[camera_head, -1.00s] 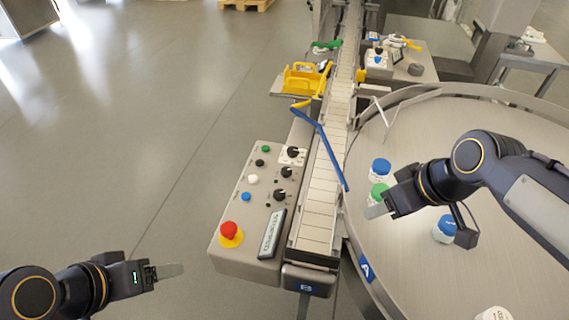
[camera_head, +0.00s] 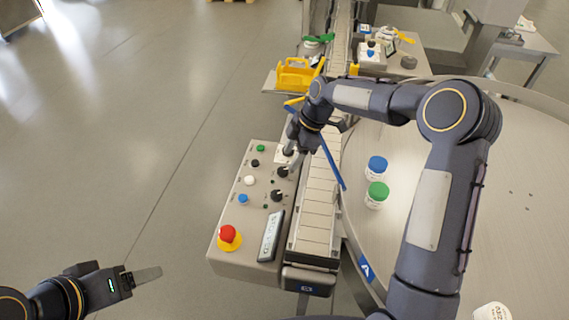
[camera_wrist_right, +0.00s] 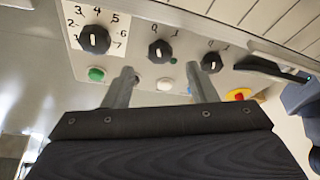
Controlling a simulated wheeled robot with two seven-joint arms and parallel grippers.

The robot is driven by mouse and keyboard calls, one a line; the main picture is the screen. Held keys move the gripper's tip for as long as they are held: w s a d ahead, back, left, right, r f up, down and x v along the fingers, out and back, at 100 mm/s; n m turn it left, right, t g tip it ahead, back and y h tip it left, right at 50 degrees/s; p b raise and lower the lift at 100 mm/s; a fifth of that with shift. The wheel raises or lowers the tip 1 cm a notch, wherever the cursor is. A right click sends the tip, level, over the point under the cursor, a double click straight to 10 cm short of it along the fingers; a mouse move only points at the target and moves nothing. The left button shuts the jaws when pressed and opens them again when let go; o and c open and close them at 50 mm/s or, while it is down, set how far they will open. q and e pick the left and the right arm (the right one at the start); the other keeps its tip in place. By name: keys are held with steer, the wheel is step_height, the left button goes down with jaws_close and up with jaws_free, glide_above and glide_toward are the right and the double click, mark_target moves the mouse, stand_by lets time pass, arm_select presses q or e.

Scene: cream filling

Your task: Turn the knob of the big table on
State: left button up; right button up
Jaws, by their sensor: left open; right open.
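The grey control panel (camera_head: 222,250) carries three black knobs in a row. The numbered dial knob (camera_wrist_right: 94,39) is at the left in the right wrist view. A middle knob (camera_wrist_right: 160,51) and another knob (camera_wrist_right: 211,62) have 0 and 1 marks. I cannot read which knob belongs to the big table (camera_head: 520,190). My right gripper (camera_wrist_right: 160,70) is open over the panel, its fingers on either side of the middle knob in that view, apparently not gripping it. In the head view my right gripper (camera_head: 291,163) partly hides the upper knobs. My left gripper (camera_head: 146,275) is open and empty, away from the panel.
A red emergency button (camera_head: 228,234) and several coloured buttons share the panel. The conveyor (camera_head: 318,215) runs beside it, with a blue rail (camera_head: 333,165) above. Blue-lidded (camera_head: 377,165) and green-lidded (camera_head: 377,193) jars stand on the round table.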

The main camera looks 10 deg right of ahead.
mark_target(284, 170)
steer(key=x, duration=0.5)
steer(key=shift+p, duration=0.35)
